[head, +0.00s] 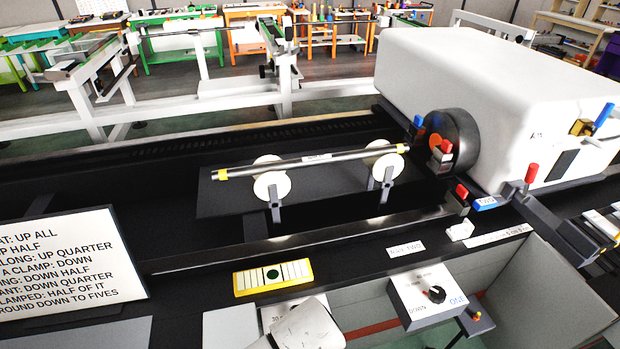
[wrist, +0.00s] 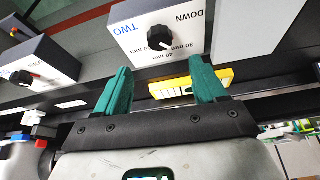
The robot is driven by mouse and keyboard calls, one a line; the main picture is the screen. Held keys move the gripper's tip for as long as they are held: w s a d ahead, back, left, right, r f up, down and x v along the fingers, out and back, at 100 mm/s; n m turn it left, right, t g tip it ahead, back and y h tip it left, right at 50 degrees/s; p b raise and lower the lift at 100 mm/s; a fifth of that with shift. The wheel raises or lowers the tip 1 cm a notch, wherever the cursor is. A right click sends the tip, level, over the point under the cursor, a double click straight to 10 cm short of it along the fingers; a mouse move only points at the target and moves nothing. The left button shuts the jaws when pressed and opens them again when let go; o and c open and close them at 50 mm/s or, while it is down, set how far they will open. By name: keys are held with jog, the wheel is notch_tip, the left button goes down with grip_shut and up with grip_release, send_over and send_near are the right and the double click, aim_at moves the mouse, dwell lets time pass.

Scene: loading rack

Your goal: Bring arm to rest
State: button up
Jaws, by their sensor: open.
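My gripper (wrist: 160,68) shows in the wrist view with two green fingers spread apart and nothing between them. A black knob (wrist: 160,37) on a grey control box (wrist: 185,18) marked TWO and DOWN lies beyond the fingertips, apart from them. In the head view a pale part of my arm (head: 308,326) shows at the bottom edge, partly covering that box; the fingers cannot be made out there.
A second control box (head: 405,299) marked ONE has its own knob. A yellow-framed strip (head: 242,283) lies on the black bench. A bar (head: 312,161) rests on two white rollers before a white machine (head: 470,80). A text sign (head: 60,262) stands left.

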jog(key=s+d+f+m+g+h+b, duration=0.1)
jog(key=s+d+f, duration=0.3)
jog(key=d, duration=0.6)
jog(key=s+d+f+m+g+b, duration=0.1)
jog(key=s+d+f, duration=0.25)
jog(key=d, duration=0.65)
jog(key=s+d+f, duration=0.1)
jog(key=s+d, duration=0.4)
jog(key=s, duration=0.2)
jog(key=s+d+m+g+b, duration=0.1)
jog(key=s+d, duration=0.3)
jog(key=s, duration=0.3)
jog(key=shift+s+d+f+g, duration=0.15)
jog(key=shift+d+f+g, duration=0.15)
jog(key=shift+d+f, duration=0.1)
